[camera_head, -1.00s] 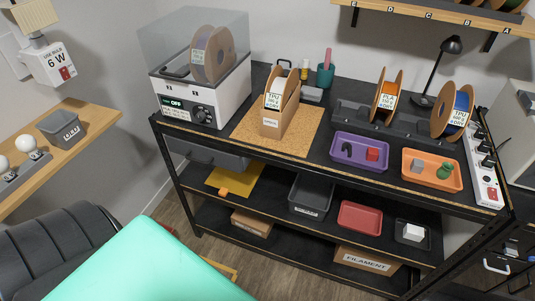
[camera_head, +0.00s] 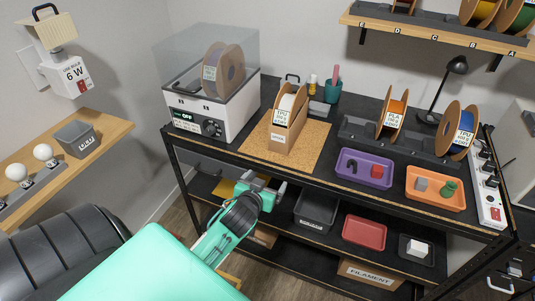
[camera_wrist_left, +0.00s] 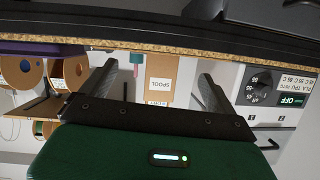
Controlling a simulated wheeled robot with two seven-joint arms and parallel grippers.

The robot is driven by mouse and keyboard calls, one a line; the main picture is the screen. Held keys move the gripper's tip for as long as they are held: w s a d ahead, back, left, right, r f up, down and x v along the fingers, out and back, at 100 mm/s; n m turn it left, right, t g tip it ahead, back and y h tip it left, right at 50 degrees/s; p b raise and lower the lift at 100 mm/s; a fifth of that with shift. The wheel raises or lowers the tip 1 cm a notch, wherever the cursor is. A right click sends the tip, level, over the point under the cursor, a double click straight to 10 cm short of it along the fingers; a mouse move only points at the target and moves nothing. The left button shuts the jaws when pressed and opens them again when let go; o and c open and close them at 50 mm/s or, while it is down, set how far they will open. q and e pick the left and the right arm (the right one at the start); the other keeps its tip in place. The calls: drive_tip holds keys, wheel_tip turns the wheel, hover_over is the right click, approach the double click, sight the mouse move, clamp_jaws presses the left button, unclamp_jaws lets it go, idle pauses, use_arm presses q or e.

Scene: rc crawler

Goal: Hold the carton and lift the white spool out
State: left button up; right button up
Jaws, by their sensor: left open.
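The brown carton (camera_head: 288,136) stands upright on a cork mat (camera_head: 314,140) on the bench top. The white spool (camera_head: 287,102) sits in it, its upper part showing above the carton and its lower part hidden. My left gripper (camera_head: 266,181) is open and empty in front of the bench edge, below and nearer than the carton. In the left wrist view, which is upside down, the carton (camera_wrist_left: 161,72) shows beyond and between the open fingers, apart from them. My right gripper is not in view.
A filament dryer (camera_head: 212,110) with a clear lid stands left of the carton. A purple tray (camera_head: 346,178), an orange tray (camera_head: 435,202) and spools on a dark rack (camera_head: 360,132) are to the right. The bench front edge lies between gripper and carton.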

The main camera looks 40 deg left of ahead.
sight(285, 123)
use_arm(q)
drive_tip(key=w+a+r+t, duration=0.4)
drive_tip(key=w+r, duration=0.2)
drive_tip(key=r, duration=0.1)
drive_tip(key=p+x, duration=0.1)
drive_tip(key=x, duration=0.3)
drive_tip(key=p+x, duration=0.1)
drive_tip(key=x, duration=0.4)
drive_tip(key=p+x, duration=0.1)
drive_tip(key=x, duration=0.3)
drive_tip(key=shift+w+d+f, duration=0.15)
drive_tip(key=shift+w+f, duration=0.25)
drive_tip(key=c, duration=1.1)
